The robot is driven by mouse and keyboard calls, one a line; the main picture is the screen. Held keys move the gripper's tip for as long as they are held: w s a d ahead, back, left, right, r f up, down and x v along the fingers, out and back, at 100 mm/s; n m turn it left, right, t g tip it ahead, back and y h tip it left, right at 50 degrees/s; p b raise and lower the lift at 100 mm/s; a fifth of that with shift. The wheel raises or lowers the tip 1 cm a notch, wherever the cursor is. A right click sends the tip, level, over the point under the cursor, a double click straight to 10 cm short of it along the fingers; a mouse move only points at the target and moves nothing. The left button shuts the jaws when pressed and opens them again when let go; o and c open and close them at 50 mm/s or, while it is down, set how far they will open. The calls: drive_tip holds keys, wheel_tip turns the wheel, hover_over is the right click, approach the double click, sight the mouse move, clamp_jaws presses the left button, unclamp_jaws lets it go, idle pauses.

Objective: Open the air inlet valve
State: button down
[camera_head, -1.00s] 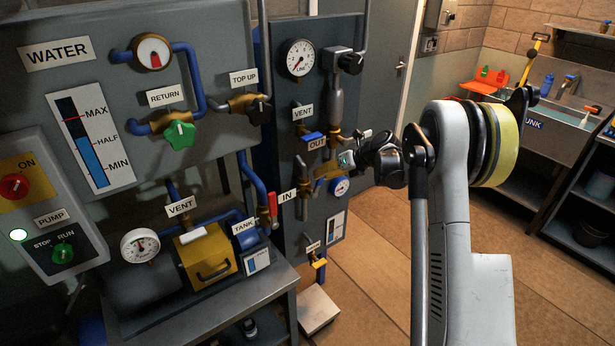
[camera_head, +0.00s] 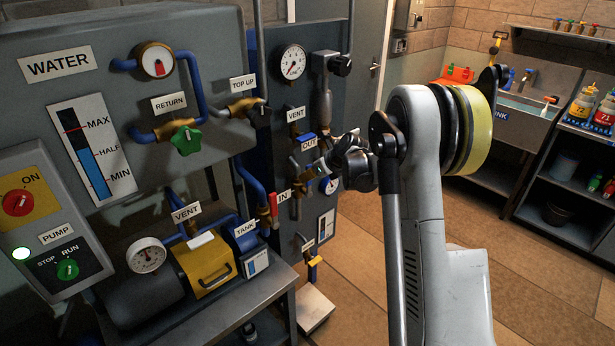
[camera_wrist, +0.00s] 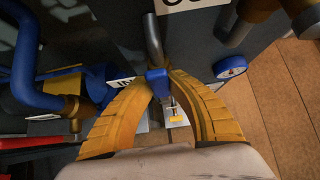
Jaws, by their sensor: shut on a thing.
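My gripper (camera_wrist: 164,82) has its two yellow fingers closed around a small blue handle (camera_wrist: 157,84) in the wrist view. The handle sits at the lower end of a grey pipe (camera_wrist: 153,40), close to a partly hidden label. In the head view my gripper (camera_head: 318,170) is at the air panel (camera_head: 262,60), beside the IN label (camera_head: 284,196) and below the OUT label (camera_head: 308,141). The gripper hides the valve body there, so I cannot tell how far the handle is turned.
A small blue-rimmed gauge (camera_wrist: 230,67) is right of my fingers. Blue pipes (camera_wrist: 28,50) and a red lever (camera_head: 273,210) are to the left. A yellow-handled valve (camera_head: 315,261) is below. The water panel (camera_head: 215,50) is left; open floor (camera_head: 365,270) is right.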

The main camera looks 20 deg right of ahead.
drive_tip(key=shift+a+f, duration=0.1)
drive_tip(key=c, duration=1.3)
unclamp_jaws()
drive_tip(key=shift+o, duration=0.2)
drive_tip(key=v, duration=1.2)
